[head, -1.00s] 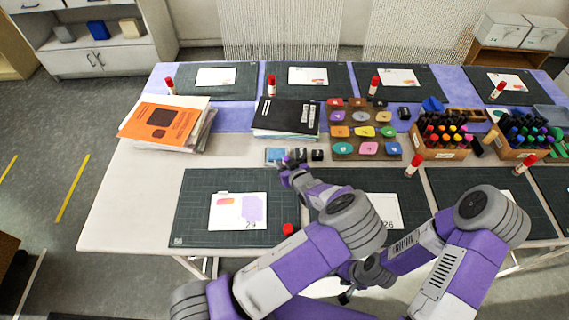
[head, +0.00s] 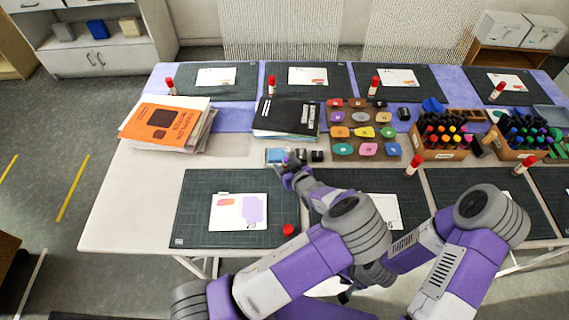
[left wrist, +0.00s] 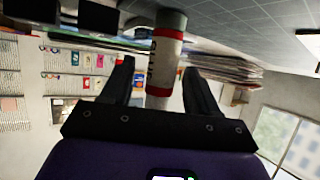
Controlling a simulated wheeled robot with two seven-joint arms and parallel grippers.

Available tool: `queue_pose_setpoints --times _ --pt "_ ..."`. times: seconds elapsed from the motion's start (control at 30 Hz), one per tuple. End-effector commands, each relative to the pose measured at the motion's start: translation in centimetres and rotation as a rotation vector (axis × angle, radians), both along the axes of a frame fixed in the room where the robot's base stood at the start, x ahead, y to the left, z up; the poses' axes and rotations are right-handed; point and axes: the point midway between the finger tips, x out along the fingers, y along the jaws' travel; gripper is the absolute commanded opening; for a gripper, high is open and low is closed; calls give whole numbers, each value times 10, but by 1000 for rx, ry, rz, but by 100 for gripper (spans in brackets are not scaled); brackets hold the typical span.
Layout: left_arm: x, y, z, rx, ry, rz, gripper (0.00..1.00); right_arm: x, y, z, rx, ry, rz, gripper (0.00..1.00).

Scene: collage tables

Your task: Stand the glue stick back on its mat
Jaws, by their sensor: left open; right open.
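The glue stick (left wrist: 165,65), a white tube with red bands and a greyish end, shows in the left wrist view between the fingers of my left gripper (left wrist: 158,90). The fingers are open, with gaps on both sides. In the head view my left gripper (head: 288,168) is over the far right corner of the front left mat (head: 190,215), and the stick cannot be made out there. A small round red thing (head: 288,229) is at that mat's right side; I cannot tell whether it is a loose cap. My right gripper (head: 345,296) is low, mostly hidden, and open.
A card (head: 238,212) lies on the front left mat. Small ink pads (head: 276,155) sit just beyond my left gripper. Behind are a black book (head: 290,115), orange books (head: 163,125) and a tray of coloured pads (head: 340,132). Another glue stick (head: 413,166) stands to the right.

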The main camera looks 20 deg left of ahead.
Motion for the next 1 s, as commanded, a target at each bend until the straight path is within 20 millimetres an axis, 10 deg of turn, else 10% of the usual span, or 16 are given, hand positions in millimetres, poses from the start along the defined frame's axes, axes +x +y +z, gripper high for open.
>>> queue_pose_setpoints --times 0.4,1.0 --pt "-58 -53 40 0 -2 -3 60 0 0 19 0 0 0 43" --pt "-68 -61 45 3 -1 -1 60 0 0 21 0 0 0 43"
